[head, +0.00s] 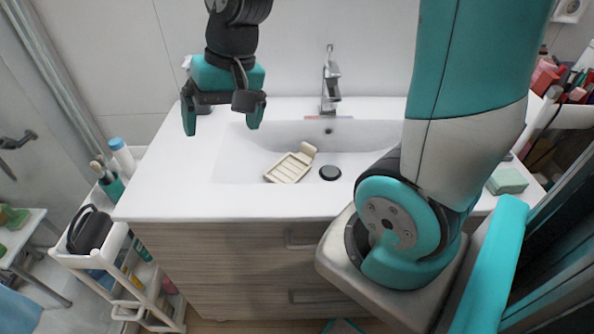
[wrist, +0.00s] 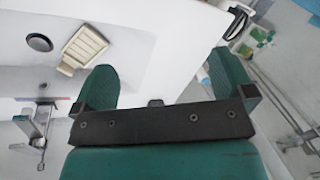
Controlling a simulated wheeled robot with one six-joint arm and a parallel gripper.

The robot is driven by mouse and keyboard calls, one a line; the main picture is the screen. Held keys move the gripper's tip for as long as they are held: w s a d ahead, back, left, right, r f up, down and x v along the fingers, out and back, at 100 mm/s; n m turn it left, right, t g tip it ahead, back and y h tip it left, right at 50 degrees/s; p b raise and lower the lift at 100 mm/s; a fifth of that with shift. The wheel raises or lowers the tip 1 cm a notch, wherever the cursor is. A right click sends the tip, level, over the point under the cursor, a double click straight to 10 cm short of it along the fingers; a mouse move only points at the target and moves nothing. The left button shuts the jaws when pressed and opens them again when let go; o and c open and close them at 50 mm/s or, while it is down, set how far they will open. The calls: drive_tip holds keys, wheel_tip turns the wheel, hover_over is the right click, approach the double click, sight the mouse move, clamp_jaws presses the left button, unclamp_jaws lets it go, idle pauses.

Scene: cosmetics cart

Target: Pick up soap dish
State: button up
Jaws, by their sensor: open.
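The soap dish (head: 290,165) is cream-coloured with slats and a small tab at one end. It lies in the white sink basin (head: 235,165), left of a dark round drain piece (head: 330,173). My gripper (head: 224,128) is open and empty, above the left part of the sink and apart from the dish. In the wrist view the soap dish (wrist: 84,48) shows at upper left, beyond the left finger of my gripper (wrist: 175,85). Nothing is between the two fingers.
A chrome faucet (head: 330,85) stands behind the basin. A white cart (head: 85,258) with bottles and a dark item stands at left. The left front counter (head: 165,185) is clear. A pale green block (head: 507,180) sits at right, beyond my arm.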

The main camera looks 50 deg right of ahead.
drive_tip(key=w+d+f+m+h+b, duration=0.1)
drive_tip(key=w+d+f+m, duration=0.1)
drive_tip(key=d+f+m, duration=0.35)
drive_tip(key=w+d+f+m+h+b, duration=0.1)
drive_tip(key=w+d+f+m, duration=0.15)
drive_tip(key=d, duration=0.65)
drive_tip(key=m+b, duration=0.1)
drive_tip(key=m, duration=0.4)
approach(294, 167)
drive_tip(key=shift+w+a+f+h, duration=0.1)
drive_tip(key=shift+w+f+h, duration=0.05)
drive_tip(key=shift+f, duration=0.4)
drive_tip(key=shift+w+a+f+h, duration=0.1)
drive_tip(key=shift+w+f+h, duration=0.1)
drive_tip(key=shift+f, duration=0.4)
drive_tip(key=shift+w+f+p, duration=0.15)
drive_tip(key=shift+f+p, duration=0.2)
drive_tip(key=shift+f, duration=1.1)
drive_tip(key=shift+w+f+p, duration=0.15)
drive_tip(key=shift+f+p, duration=0.2)
drive_tip(key=shift+f, duration=1.15)
drive_tip(key=c, duration=0.7)
drive_tip(key=shift+r, duration=0.1)
